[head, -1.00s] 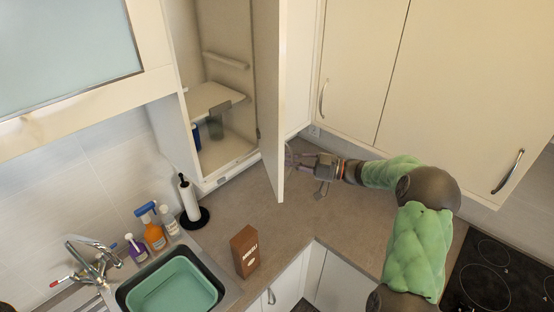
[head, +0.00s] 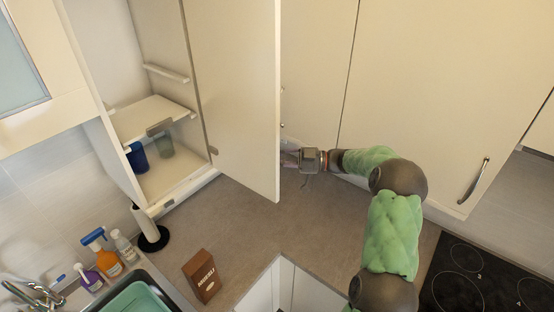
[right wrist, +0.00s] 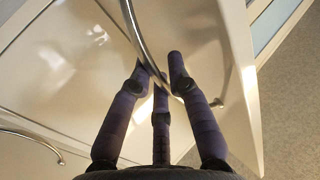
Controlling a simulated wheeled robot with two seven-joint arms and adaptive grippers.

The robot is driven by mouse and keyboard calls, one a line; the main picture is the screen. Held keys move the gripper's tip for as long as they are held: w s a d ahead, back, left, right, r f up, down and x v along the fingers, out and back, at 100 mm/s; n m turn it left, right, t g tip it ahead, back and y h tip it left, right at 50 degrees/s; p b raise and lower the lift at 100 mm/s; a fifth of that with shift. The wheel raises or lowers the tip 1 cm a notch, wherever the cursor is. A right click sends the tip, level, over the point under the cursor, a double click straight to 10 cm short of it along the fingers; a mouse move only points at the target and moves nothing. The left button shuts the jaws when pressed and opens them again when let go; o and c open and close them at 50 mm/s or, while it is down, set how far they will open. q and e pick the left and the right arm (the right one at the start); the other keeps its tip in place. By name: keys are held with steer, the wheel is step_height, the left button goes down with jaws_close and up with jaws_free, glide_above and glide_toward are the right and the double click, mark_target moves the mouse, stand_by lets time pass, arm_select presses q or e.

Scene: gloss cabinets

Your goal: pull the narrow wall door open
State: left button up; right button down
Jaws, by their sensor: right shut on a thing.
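The narrow wall door (head: 236,95) stands wide open in the head view, its inner face toward me. Its cabinet (head: 165,190) shows inside to the left of it. My right gripper (head: 289,158) is on the door's far side, just right of its free edge, with the fingertips partly hidden by the door. In the right wrist view, the curved metal handle (right wrist: 143,45) passes between the purple fingers of my right gripper (right wrist: 160,72), which is shut on it. The door's front face fills much of that view. My left gripper is not in view.
The cabinet holds a blue cup (head: 137,157) and a greyish glass (head: 164,145). A paper-towel holder (head: 150,234), spray bottles (head: 103,256) and a brown box (head: 202,275) stand on the counter (head: 250,225). A hob (head: 470,270) is at right. The counter below the door is clear.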

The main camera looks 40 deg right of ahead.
steer(key=shift+w+r, duration=0.1)
steer(key=shift+r, duration=0.05)
steer(key=c, duration=1.3)
jaws_free()
steer(key=shift+o, duration=0.7)
steer(key=shift+w+a, duration=0.1)
steer(key=v, duration=1.2)
